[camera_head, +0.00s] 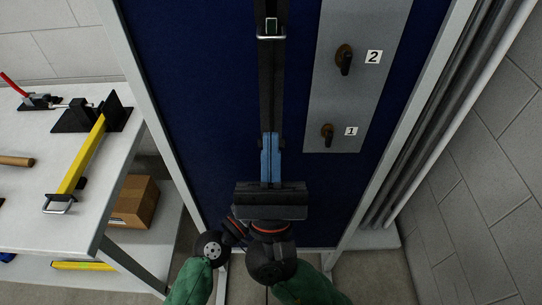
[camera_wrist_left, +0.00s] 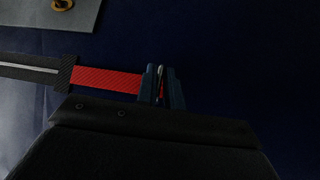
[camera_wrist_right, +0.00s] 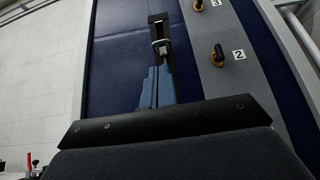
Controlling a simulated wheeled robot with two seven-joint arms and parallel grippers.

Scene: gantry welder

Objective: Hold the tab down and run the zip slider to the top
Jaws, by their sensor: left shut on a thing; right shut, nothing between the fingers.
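A black zip strip (camera_head: 270,85) runs up the dark blue curtain. The zip slider (camera_head: 271,26), with a silver pull, is near the top of the head view and also shows in the right wrist view (camera_wrist_right: 159,45). My right gripper (camera_head: 270,136) is shut and empty, its blue fingers pointing up the strip below the slider. In the right wrist view its fingertips (camera_wrist_right: 158,72) appear just below the pull; any gap is hard to judge. In the left wrist view my left gripper (camera_wrist_left: 161,84) is shut on the red tab (camera_wrist_left: 108,83). In the head view the left gripper is hidden.
A grey plate (camera_head: 328,105) with numbered knobs is right of the strip. Grey frame posts edge the curtain.

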